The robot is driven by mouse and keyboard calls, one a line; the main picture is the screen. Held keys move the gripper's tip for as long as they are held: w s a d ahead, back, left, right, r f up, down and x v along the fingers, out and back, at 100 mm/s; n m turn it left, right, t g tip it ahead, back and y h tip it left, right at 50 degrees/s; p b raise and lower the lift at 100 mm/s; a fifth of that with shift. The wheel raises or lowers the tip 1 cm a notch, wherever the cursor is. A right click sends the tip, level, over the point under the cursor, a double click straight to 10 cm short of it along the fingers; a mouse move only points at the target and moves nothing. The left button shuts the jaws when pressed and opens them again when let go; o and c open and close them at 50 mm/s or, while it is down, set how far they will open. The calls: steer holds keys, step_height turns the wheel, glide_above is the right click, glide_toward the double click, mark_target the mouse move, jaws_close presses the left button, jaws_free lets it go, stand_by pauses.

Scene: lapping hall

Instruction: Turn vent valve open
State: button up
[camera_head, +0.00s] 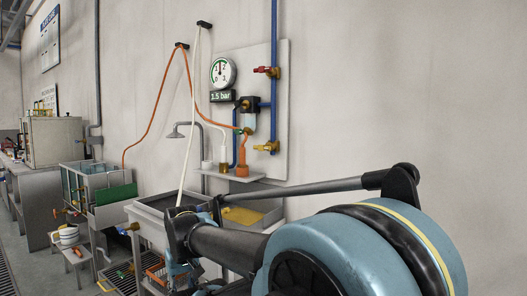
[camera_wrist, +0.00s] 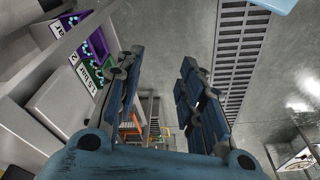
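A wall panel (camera_head: 283,110) carries a blue pipe (camera_head: 274,30) with two small valves. The upper valve (camera_head: 266,71) has a red handle, and the lower valve (camera_head: 267,147) has a yellow handle. I cannot read which one is the vent valve. In the head view my arm fills the lower right and mostly hides the gripper.
A small shelf (camera_head: 232,178) with fittings juts out below the panel. A sink bench (camera_head: 150,212) stands under it, near my arm. A glass tank (camera_head: 85,184) and a stool (camera_head: 75,250) stand left. A floor grating (camera_wrist: 240,45) shows in the wrist view.

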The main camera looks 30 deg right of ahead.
mark_target(261, 148)
steer(key=w+d+r+t+y, duration=0.1)
steer(key=w+d+r+y, duration=0.15)
steer(key=w+r, duration=0.35)
steer(key=w+d+r+y, duration=0.1)
steer(key=w+r+y, duration=0.25)
steer(key=r, duration=0.35)
steer(key=w+d+r+t+y, duration=0.1)
steer(key=w+d+r+t, duration=0.1)
steer(key=w+d+r, duration=0.3)
steer(key=w+d+r+t+y, duration=0.1)
steer(key=w+d+r+t, duration=0.15)
steer(key=d+r, duration=0.45)
steer(key=s+d+r+t, duration=0.15)
steer(key=d+r, duration=0.25)
steer(key=d, duration=0.5)
steer(key=d+r+t, duration=0.3)
steer(key=d, duration=0.5)
steer(key=s+d+r+n+t+h, duration=0.1)
steer(key=s+d+r+t, duration=0.15)
steer(key=s+d, duration=0.4)
steer(key=s+d+r+n+t, duration=0.1)
steer(key=s+d+r+t, duration=0.2)
steer(key=d, duration=0.6)
steer(key=shift+g, duration=0.55)
steer(key=x, duration=1.8)
steer(key=shift+r, duration=0.3)
steer(key=shift+s, duration=0.1)
